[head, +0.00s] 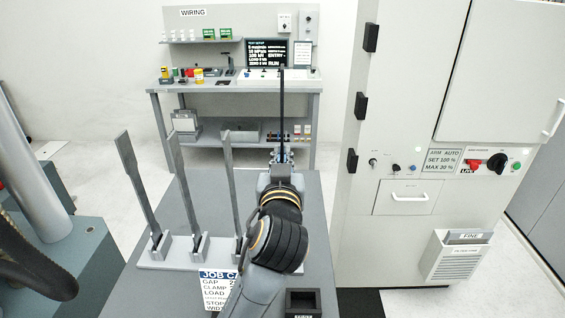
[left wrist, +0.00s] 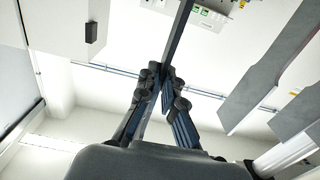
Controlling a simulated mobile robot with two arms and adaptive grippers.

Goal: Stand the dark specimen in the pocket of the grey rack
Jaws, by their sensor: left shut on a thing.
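The dark specimen (head: 282,108) is a thin dark bar, held upright above the grey table. My left gripper (head: 282,165) is shut on its lower part, beyond the rack. In the left wrist view the dark specimen (left wrist: 178,38) runs up from between the fingers of my left gripper (left wrist: 165,92). The grey rack (head: 180,258) lies on the table, left of my arm, with several lighter grey specimens (head: 183,185) leaning in its pockets. My arm hides the rack's right end, so I cannot tell whether a pocket there is free. My right gripper is out of view.
A job card (head: 218,285) lies in front of the rack. A dark open box (head: 303,302) is at the table's near edge. A tall pale cabinet (head: 400,240) stands close on the right. A wiring bench (head: 235,85) is behind.

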